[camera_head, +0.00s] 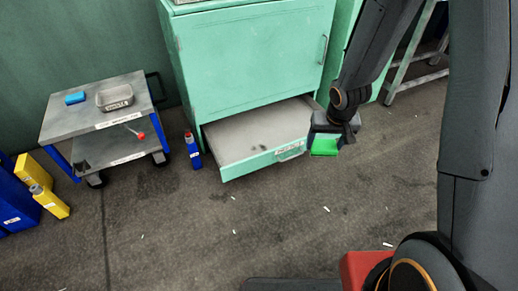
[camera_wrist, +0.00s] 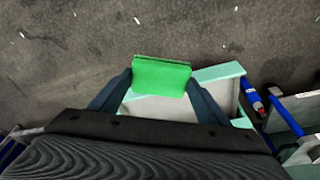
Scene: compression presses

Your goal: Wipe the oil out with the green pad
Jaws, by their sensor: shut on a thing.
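The green pad (camera_head: 325,144) is held by my gripper (camera_head: 327,133) beside the right front corner of an open drawer. In the wrist view the green pad (camera_wrist: 161,76) sits between the two fingers of my gripper (camera_wrist: 160,84), which are shut on it. The pale drawer (camera_head: 226,140) is pulled out at the bottom of a green cabinet (camera_head: 250,60). Dark oil spots (camera_head: 262,147) show on the drawer floor near its front. In the wrist view the drawer (camera_wrist: 222,72) is partly hidden behind the pad and gripper.
A two-shelf cart (camera_head: 75,122) with a blue block (camera_head: 75,98) and a metal tray (camera_head: 114,97) stands at left. A blue bottle (camera_head: 192,150) with a red cap stands beside the drawer. Yellow containers (camera_head: 48,201) are far left. The floor before the drawer is mostly clear.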

